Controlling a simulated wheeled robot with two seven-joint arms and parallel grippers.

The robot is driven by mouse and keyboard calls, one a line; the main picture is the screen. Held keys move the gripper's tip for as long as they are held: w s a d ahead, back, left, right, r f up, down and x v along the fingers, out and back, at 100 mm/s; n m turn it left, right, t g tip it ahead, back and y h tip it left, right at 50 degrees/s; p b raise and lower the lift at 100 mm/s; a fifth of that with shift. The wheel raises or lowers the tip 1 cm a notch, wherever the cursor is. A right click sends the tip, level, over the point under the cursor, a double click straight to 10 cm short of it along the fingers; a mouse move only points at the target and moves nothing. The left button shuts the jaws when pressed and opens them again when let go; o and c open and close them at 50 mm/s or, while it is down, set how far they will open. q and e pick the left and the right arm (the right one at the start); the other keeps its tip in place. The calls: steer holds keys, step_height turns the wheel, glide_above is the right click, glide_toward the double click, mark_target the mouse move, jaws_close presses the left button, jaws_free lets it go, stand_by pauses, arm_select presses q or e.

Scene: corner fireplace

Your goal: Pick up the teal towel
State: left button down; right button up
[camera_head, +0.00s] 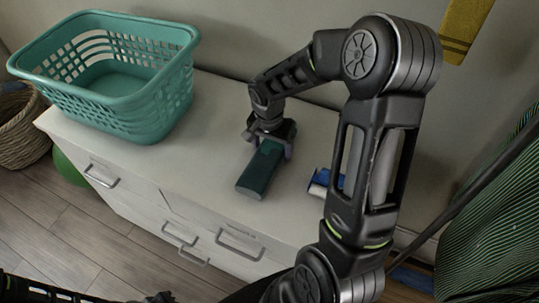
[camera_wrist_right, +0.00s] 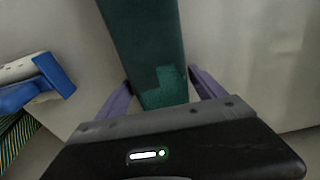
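The teal towel (camera_head: 261,169) is a dark green folded block lying on top of the white dresser. It also fills the upper middle of the right wrist view (camera_wrist_right: 146,45), with a brighter teal patch at its near end. My right gripper (camera_head: 268,140) is down over the towel's far end. In the right wrist view its two purple fingers (camera_wrist_right: 160,80) stand apart, one along each side of the towel, with the tips close to its edges. Whether they touch it is unclear. My left gripper cannot be made out; only dark arm parts show at the lower left.
A teal laundry basket (camera_head: 112,98) stands on the dresser's (camera_head: 215,115) left end. A blue and white object (camera_head: 322,182) lies right of the towel, partly behind my right arm. A wicker basket (camera_head: 22,135) is at the left, and a green striped surface (camera_head: 495,225) at the right.

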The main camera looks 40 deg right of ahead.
mark_target(272, 148)
steer(key=c, duration=1.2)
steer(key=shift+c, duration=0.2)
step_height(272, 148, up, 10)
steer(key=shift+r+b, duration=0.1)
steer(key=shift+b, duration=0.35)
